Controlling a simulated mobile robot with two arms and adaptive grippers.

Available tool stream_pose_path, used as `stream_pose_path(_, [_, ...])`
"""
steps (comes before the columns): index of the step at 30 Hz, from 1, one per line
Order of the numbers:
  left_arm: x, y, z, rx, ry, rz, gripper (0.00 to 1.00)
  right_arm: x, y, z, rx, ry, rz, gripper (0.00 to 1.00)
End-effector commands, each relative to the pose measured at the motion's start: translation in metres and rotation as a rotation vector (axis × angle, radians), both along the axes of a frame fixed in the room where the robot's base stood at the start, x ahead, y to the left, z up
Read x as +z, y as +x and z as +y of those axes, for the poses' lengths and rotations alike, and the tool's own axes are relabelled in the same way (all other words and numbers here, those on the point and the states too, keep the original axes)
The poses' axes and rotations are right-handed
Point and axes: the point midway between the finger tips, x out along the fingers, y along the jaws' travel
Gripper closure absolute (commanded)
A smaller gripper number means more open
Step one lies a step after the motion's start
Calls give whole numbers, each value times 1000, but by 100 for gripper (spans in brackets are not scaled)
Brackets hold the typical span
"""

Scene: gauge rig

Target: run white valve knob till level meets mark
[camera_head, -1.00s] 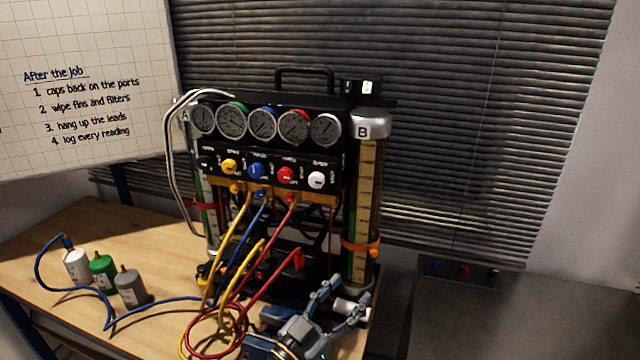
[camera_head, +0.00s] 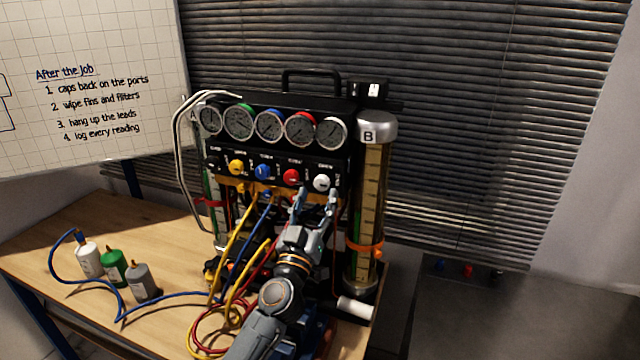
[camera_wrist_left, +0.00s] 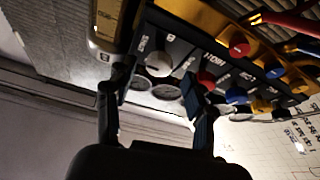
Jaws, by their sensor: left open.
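The white valve knob (camera_head: 321,183) is at the right end of the knob row on the black gauge rig (camera_head: 250,161). My left gripper (camera_head: 317,197) is open just below and in front of that knob. In the left wrist view the white knob (camera_wrist_left: 159,64) lies beyond and between the open fingers (camera_wrist_left: 158,95), with nothing held. Cylinder B (camera_head: 370,200), a clear scaled tube with yellowish contents, stands at the rig's right side, with an orange band (camera_head: 363,248) around its lower part. The exact level is too small to tell. My right gripper is not in view.
Red (camera_head: 291,177), blue (camera_head: 263,171) and yellow (camera_head: 236,167) knobs sit left of the white one. Coloured hoses hang in front of the rig. Three bottles (camera_head: 115,268) stand on the wooden table (camera_head: 60,235). A white roll (camera_head: 354,307) lies at the rig's foot.

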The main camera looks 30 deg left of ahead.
Motion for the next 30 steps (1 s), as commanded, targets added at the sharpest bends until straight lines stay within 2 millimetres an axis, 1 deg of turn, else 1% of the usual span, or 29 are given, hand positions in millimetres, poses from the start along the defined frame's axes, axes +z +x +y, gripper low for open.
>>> stream_pose_path(1, [5,8,3,0,-3,-3,46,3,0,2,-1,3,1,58])
stream_pose_path(3, [8,16,5,0,-2,-1,46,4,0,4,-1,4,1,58])
stream_pose_path(6, [10,23,7,0,-2,-1,46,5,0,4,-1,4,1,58])
stream_pose_path(10, [12,28,8,-1,0,0,46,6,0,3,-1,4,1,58])
stream_pose_path(17, [12,28,8,-1,0,0,46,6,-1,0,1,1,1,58])
stream_pose_path(18, [12,28,8,-1,0,0,50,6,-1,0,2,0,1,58])
stream_pose_path(20, [12,28,8,-1,0,0,62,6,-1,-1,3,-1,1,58])
stream_pose_path(21, [12,28,8,-1,0,0,70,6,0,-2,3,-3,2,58])
stream_pose_path(23, [12,28,8,-1,0,0,82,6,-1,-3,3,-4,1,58])
stream_pose_path(24, [12,28,8,-1,0,0,90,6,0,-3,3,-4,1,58])
stream_pose_path(25, [12,28,8,-1,0,0,97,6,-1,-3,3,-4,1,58])
stream_pose_path(26, [12,28,8,-1,0,0,100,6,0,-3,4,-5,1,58])
stream_pose_path(30, [12,28,8,-2,-4,0,100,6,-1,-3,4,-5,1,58])
